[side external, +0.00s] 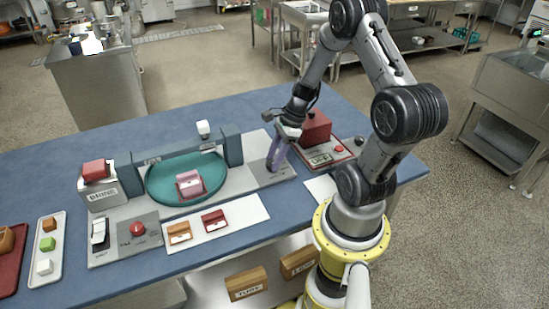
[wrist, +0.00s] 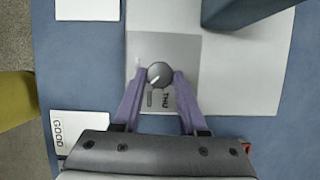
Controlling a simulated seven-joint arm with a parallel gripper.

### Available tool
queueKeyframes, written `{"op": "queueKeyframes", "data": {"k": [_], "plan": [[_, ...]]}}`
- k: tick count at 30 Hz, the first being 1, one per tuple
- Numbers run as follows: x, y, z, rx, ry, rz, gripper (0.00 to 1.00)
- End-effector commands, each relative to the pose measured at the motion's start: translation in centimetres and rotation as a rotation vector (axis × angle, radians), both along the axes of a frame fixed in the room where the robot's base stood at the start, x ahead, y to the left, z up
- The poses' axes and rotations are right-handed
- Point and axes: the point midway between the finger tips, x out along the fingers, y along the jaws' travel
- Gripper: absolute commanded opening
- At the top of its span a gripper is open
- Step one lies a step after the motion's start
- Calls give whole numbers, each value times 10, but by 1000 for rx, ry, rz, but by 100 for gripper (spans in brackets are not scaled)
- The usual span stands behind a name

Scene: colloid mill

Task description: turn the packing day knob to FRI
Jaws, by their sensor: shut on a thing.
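The packing day knob (wrist: 159,75) is a small dark round knob on a grey plate (wrist: 190,48) in the wrist view. A light pointer mark on it points to the lower left of that picture. A THU label (wrist: 166,103) shows just below it; no FRI label is readable. My gripper (wrist: 160,77) has its two purple fingers on either side of the knob, closed on it. In the side external view my gripper (side external: 273,166) reaches down to the grey plate at the right of the work board, and its fingers hide the knob.
A red box-topped device (side external: 316,128) stands close right of my gripper. A blue-grey post (side external: 232,146) beside the teal round tray (side external: 152,190) stands to its left. A white card marked GOOD (wrist: 72,132) lies nearby. A red knob (side external: 138,229) sits farther left.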

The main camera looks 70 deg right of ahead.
Motion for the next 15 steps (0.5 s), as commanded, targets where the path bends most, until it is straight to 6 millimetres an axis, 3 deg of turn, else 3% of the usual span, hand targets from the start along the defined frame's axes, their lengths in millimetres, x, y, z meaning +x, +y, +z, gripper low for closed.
{"op": "queueKeyframes", "data": {"k": [15], "plan": [[5,-2,0,3,-1,472,0]]}}
